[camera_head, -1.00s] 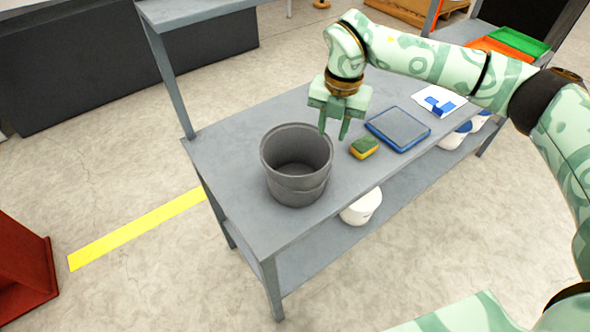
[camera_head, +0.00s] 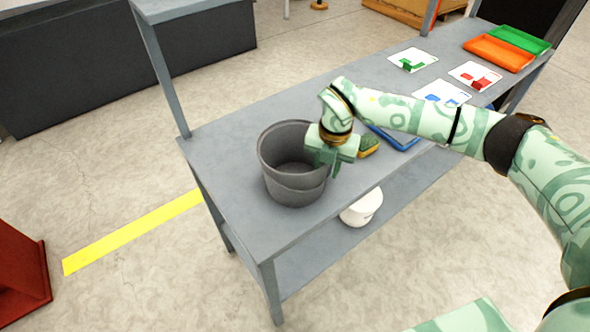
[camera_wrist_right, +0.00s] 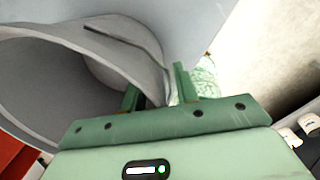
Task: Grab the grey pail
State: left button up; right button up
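The grey pail (camera_head: 290,188) stands upright on the near left part of the grey table. My right gripper (camera_head: 328,166) is at the right side of the pail's rim, pointing down. In the right wrist view the pail (camera_wrist_right: 55,75) fills the left side, and its rim and wall run by the fingers of my right gripper (camera_wrist_right: 158,92). The fingers are apart, with part of the pail's wall showing between them; whether they touch it is unclear. My left gripper is out of view.
A green and yellow sponge (camera_head: 369,146) and a blue-edged tray (camera_head: 398,139) lie just right of the gripper, partly hidden by my arm. Cards with bricks and orange (camera_head: 498,53) and green (camera_head: 520,40) trays lie farther right. A table post (camera_head: 166,80) rises at the left.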

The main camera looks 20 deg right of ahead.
jog(key=shift+r, duration=0.1)
grip_shut()
jog(key=shift+r, duration=0.1)
